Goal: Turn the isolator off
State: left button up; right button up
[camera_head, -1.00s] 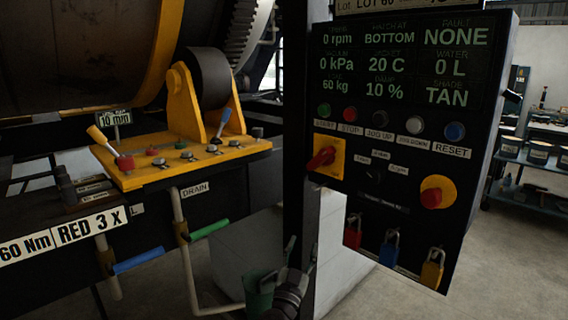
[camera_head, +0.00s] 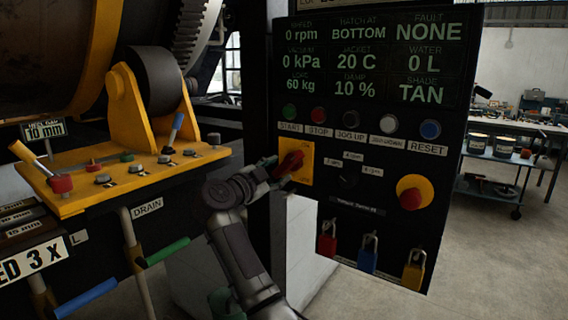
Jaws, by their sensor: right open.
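The isolator is a red rotary handle (camera_head: 289,163) on a yellow plate (camera_head: 305,172), at the left side of the black control panel. The handle slants from lower left to upper right. My right gripper (camera_head: 271,167) is open, at the left edge of the yellow plate beside the handle. Its fingers are small and dark here, and I cannot tell whether they touch the handle. My left gripper is not in view.
The black panel (camera_head: 452,118) carries a display, a row of buttons (camera_head: 318,115), a red emergency knob (camera_head: 410,198) and hanging padlocks (camera_head: 367,256). A yellow lever console (camera_head: 120,172) stands to the left.

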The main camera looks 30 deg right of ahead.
aim_at(282, 168)
jog(key=x, duration=0.2)
jog(key=shift+d+r, duration=0.15)
jog(key=shift+d, duration=0.2)
jog(key=shift+w+d+p, duration=0.3)
jog(key=shift+d, duration=0.25)
grip_shut()
